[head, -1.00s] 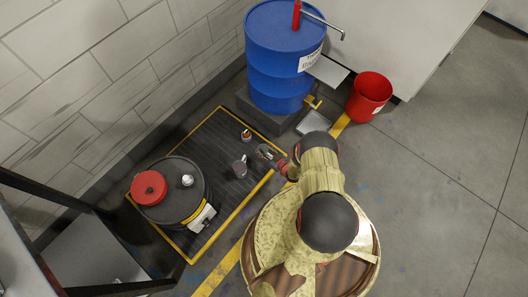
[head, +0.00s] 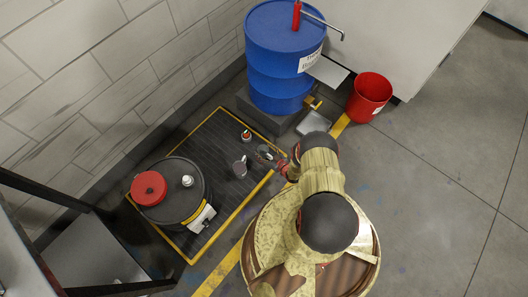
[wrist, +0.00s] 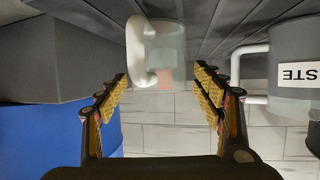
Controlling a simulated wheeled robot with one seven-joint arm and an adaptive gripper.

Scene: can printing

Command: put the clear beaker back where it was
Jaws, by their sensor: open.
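The clear beaker (head: 239,169) stands on the dark ribbed floor tray (head: 212,152), near the tray's right edge. In the wrist view, which is upside down, the see-through beaker (wrist: 165,48) with its thick white handle shows at the top centre. A reddish patch shows through its wall. My gripper (head: 268,154) is just right of the beaker in the head view. In the wrist view my gripper (wrist: 163,80) has its fingers wide apart, with nothing held; the beaker is beyond the tips, apart from them.
A small red-topped can (head: 246,135) stands behind the beaker. A dark drum (head: 172,205) with a red lid piece (head: 148,188) stands on the tray's left. A blue drum (head: 283,60), a shallow pan (head: 313,123) and a red bucket (head: 370,97) are behind. Open floor lies right.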

